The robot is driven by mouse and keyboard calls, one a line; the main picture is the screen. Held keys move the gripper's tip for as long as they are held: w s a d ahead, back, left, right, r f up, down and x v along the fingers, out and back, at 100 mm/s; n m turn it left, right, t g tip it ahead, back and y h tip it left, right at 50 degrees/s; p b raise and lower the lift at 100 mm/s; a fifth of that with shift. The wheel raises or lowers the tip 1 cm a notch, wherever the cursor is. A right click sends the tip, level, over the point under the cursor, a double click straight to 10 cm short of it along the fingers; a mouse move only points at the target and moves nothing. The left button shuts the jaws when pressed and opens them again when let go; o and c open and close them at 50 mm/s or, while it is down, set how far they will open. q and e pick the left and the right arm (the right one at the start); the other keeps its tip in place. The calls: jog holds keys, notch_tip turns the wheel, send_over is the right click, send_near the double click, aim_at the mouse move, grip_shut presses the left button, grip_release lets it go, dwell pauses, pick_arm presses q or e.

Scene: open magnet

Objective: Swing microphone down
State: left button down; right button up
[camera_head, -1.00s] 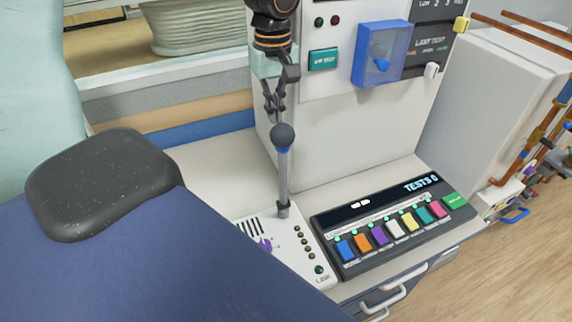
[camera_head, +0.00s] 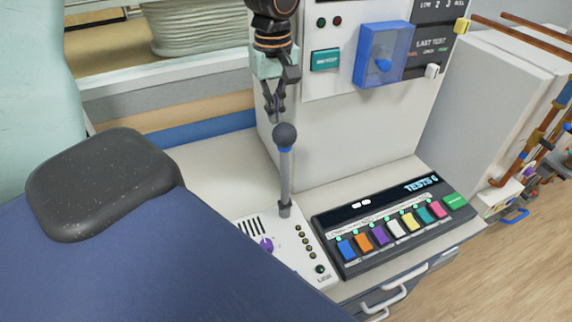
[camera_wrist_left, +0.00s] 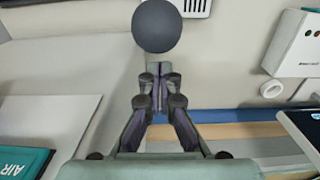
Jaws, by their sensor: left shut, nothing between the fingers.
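The microphone has a dark round head (camera_head: 285,135) on a grey stem (camera_head: 285,180), with a blue ring under the head. It stands upright on a white base panel (camera_head: 282,245) with a speaker grille and a purple knob. My left gripper (camera_head: 276,119) points down just above and behind the head, shut and empty. In the left wrist view the round head (camera_wrist_left: 157,26) lies just past the closed fingertips (camera_wrist_left: 158,72). I cannot tell whether they touch. My right gripper is in neither view.
A keypad (camera_head: 395,225) with coloured keys sits right of the microphone base. A white cabinet (camera_head: 345,130) with a blue switch box (camera_head: 383,54) rises behind. A blue padded bed (camera_head: 130,260) with a black cushion (camera_head: 103,185) fills the left.

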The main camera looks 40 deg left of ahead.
aim_at(286, 140)
pick_arm(q)
jog(key=f+b, duration=0.1)
jog(key=f, duration=0.2)
jog(key=shift+w+f, duration=0.2)
dwell(0.4)
jog(key=shift+s+d, duration=0.1)
jog(key=shift+s+d+f, duration=0.1)
jog(key=shift+s+d, duration=0.15)
jog(key=shift+d, duration=0.25)
jog(key=shift+s+d, duration=0.2)
jog(key=shift+d, duration=0.3)
jog(key=shift+s+d+f, duration=0.1)
jog(key=shift+s+d, duration=0.3)
jog(key=shift+d, duration=0.25)
jog(key=shift+s+d+f, duration=0.1)
jog(key=shift+s+d, duration=0.3)
jog(key=shift+d, duration=0.25)
jog(key=shift+d+b, duration=0.1)
jog(key=shift+b, duration=0.2)
